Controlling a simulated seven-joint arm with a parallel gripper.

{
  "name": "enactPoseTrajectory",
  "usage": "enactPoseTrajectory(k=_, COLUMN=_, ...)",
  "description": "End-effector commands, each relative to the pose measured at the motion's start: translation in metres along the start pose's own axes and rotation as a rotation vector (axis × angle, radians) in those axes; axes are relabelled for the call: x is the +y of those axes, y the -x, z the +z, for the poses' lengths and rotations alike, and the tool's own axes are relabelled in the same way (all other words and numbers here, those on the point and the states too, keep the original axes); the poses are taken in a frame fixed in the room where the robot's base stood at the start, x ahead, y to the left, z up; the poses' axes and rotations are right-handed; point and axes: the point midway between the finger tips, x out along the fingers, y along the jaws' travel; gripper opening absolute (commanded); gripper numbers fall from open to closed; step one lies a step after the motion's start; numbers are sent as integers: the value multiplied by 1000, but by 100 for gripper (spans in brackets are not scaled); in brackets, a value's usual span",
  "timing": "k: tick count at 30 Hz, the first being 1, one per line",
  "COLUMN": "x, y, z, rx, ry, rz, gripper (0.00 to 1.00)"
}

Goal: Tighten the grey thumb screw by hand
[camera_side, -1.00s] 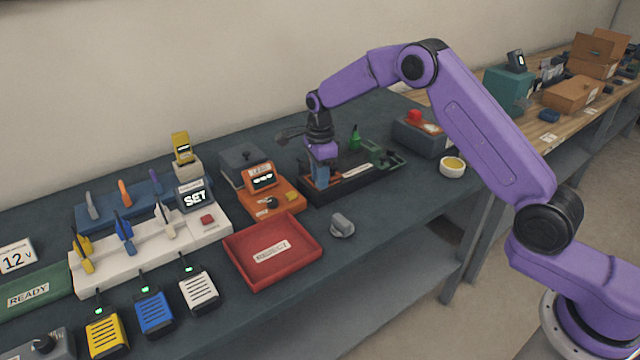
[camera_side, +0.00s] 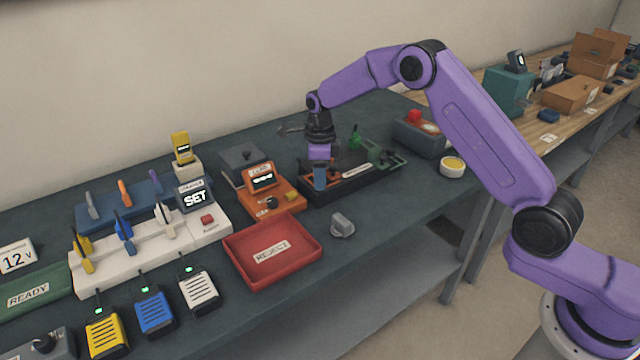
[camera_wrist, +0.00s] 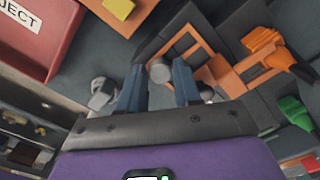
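A grey round knob, which looks like the thumb screw (camera_wrist: 160,72), shows in the wrist view beside an orange frame (camera_wrist: 187,45). My gripper (camera_wrist: 159,68) points down with its two blue fingers apart, one on each side of this knob. Narrow gaps seem to show beside the knob, so I see no firm grip. In the side view my gripper (camera_side: 320,186) is low over the front left part of the black fixture tray (camera_side: 345,187). The knob is hidden there behind the fingers.
A separate grey knob-like piece (camera_side: 342,226) lies on the bench in front of the fixture. The red reject tray (camera_side: 272,252) and an orange device (camera_side: 270,200) are to the left. Green parts (camera_side: 378,155) stand on the fixture's right side. A yellow-filled white cup (camera_side: 452,167) is farther right.

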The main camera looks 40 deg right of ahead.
Motion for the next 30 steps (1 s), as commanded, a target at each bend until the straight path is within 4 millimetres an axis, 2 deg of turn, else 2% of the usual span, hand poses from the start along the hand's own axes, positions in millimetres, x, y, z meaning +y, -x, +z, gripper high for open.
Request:
enactPoseTrajectory(k=16, x=0, y=29, z=0, rx=-1, ry=1, rz=-1, gripper=33)
enactPoseTrajectory(k=23, x=0, y=30, z=0, rx=0, ry=1, rz=0, gripper=33)
enactPoseTrajectory(k=24, x=0, y=30, z=0, rx=0, ry=1, rz=0, gripper=37)
enactPoseTrajectory(k=27, x=0, y=30, z=0, rx=0, ry=1, rz=0, gripper=63)
enactPoseTrajectory(k=30, x=0, y=30, z=0, rx=0, ry=1, rz=0, gripper=63)
